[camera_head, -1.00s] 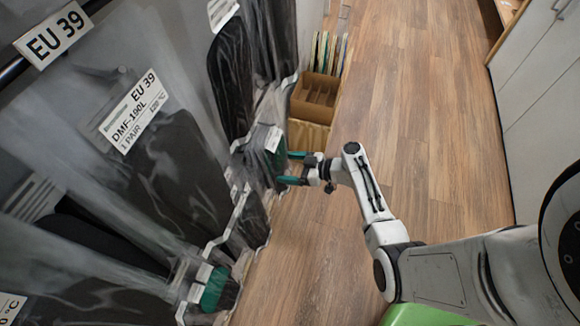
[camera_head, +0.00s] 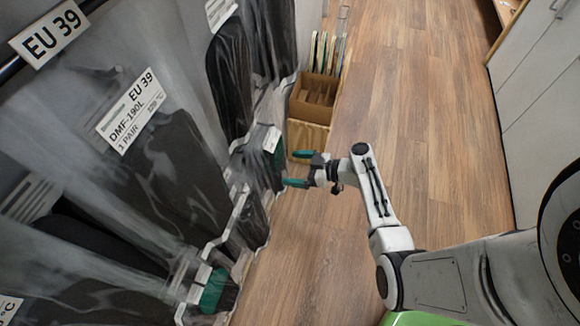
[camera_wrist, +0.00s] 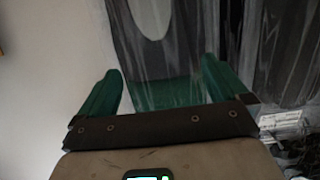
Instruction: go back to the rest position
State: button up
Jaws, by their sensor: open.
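My gripper (camera_head: 299,169) has teal fingers and stands in the middle of the head view, just to the right of the hanging plastic bags. Its fingers are apart with nothing between them. In the wrist view my gripper (camera_wrist: 160,85) shows both teal fingers spread. Beyond them is a teal patch (camera_wrist: 165,93) behind clear plastic, apart from the fingers as far as I can tell. In the head view a bag with a white label (camera_head: 271,139) hangs just left of the fingertips.
Bags with dark insoles (camera_head: 170,165) fill the left side, under an EU 39 sign (camera_head: 48,34). A cardboard box (camera_head: 314,97) with upright sheets stands behind my gripper. Wooden floor (camera_head: 430,120) is clear to the right, up to white cabinets (camera_head: 545,100).

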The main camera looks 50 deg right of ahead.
jog(key=v, duration=0.8)
jog(key=shift+s, duration=0.2)
jog(key=s+a+r+g+p, duration=0.3)
jog(key=a+g, duration=0.2)
jog(key=a, duration=0.2)
jog(key=s+a+r+g+p, duration=0.2)
jog(key=a+r+g+p, duration=0.15)
jog(key=a, duration=0.35)
jog(key=s+a+r+m+g+h+p, duration=0.2)
jog(key=s+r+m+g+h+p, duration=0.2)
jog(key=r, duration=0.8)
jog(key=s+h, duration=0.1)
jog(key=s, duration=0.1)
jog(key=shift+s, duration=0.4)
jog(key=shift+a, duration=0.1)
